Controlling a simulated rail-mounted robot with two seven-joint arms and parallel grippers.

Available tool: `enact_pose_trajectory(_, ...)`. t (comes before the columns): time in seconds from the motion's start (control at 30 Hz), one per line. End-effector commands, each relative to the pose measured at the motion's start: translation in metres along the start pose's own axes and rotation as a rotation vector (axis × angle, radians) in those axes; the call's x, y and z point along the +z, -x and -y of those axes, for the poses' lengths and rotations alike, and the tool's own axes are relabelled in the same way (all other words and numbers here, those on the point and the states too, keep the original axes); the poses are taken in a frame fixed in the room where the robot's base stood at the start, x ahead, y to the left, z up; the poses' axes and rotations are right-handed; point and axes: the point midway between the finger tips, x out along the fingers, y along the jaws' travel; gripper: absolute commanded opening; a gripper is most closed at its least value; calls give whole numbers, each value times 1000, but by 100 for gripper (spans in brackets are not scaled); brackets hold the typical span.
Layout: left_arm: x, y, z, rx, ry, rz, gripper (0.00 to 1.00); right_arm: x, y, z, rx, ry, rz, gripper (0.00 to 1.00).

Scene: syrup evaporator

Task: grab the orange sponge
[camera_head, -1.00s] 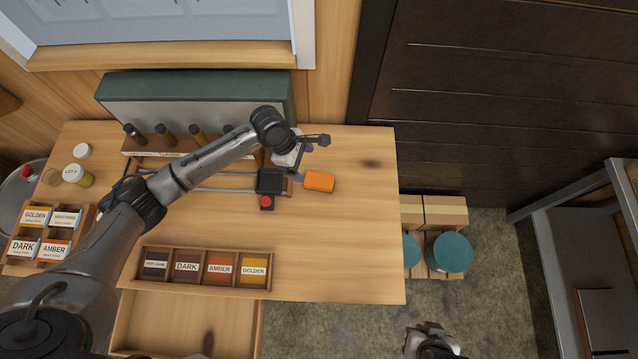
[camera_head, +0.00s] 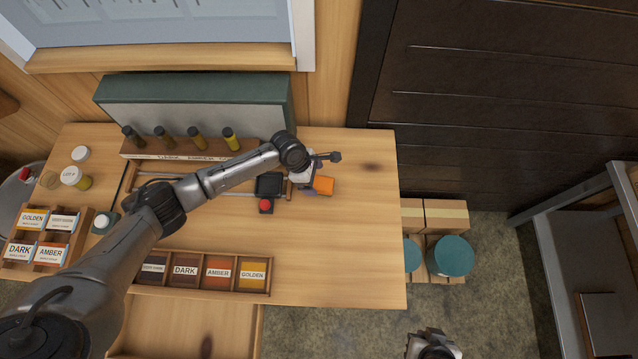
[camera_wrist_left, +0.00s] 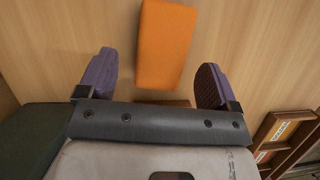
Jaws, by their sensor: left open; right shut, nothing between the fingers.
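The orange sponge (camera_head: 323,185) lies flat on the wooden table, right of the black device with the red button. My left gripper (camera_head: 311,184) is at the sponge's left side, and its body hides part of the sponge. In the left wrist view the sponge (camera_wrist_left: 164,43) lies ahead, between and beyond the lines of the two purple fingertips (camera_wrist_left: 155,80). The fingers are open with nothing between them, and a gap shows on each side of the sponge. My right gripper (camera_head: 432,345) is shut and empty at the bottom edge, over the floor.
The black device with the red button (camera_head: 265,205) stands close left of the sponge. A rack of sample bottles (camera_head: 190,150) is behind it. A tray of labelled cards (camera_head: 222,271) lies at the table's front. The table right of the sponge is clear.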

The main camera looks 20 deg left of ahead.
Motion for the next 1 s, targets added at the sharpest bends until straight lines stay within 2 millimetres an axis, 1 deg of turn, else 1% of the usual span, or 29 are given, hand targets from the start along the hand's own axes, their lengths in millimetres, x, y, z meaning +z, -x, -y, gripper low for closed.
enact_pose_trajectory(0.1,-4,-16,1,-1,2,-2,85,0,0,0,-1,-1,-1,0)
enact_pose_trajectory(0.23,-3,-30,1,-2,1,0,85,0,-2,1,-2,-4,-1,0)
enact_pose_trajectory(0.37,-3,-35,1,0,1,0,85,0,-2,2,-5,-7,-2,0)
enact_pose_trajectory(0.6,-3,-36,1,0,1,0,85,-1,-2,3,-8,-11,-3,0)
enact_pose_trajectory(1.0,-4,-36,1,0,1,0,47,-1,-2,3,-8,-10,-3,0)
